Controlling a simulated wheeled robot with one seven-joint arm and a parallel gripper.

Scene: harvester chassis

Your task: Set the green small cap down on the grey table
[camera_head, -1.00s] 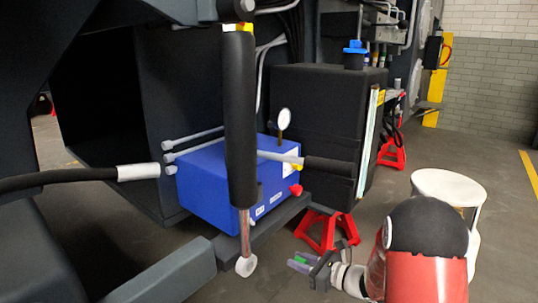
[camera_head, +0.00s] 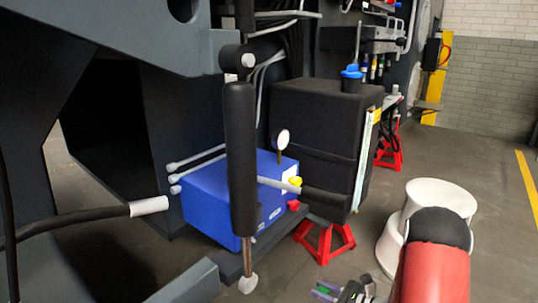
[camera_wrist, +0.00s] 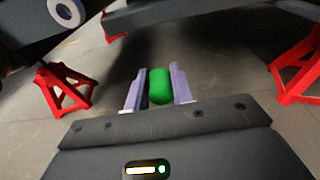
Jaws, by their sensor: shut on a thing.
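The green small cap (camera_wrist: 160,86) sits between the two pale lilac fingers of my gripper (camera_wrist: 159,74) in the wrist view. The gripper is shut on it, and the cap is held above the floor. In the head view my gripper (camera_head: 326,290) is at the bottom edge, partly cut off. A little green of the cap (camera_head: 323,291) shows there between the fingers. I cannot make out the grey table in either view.
A blue box (camera_head: 215,195), a black tank (camera_head: 315,115) and a hanging black cylinder (camera_head: 240,155) crowd the chassis. The floor at right (camera_head: 500,230) is clear.

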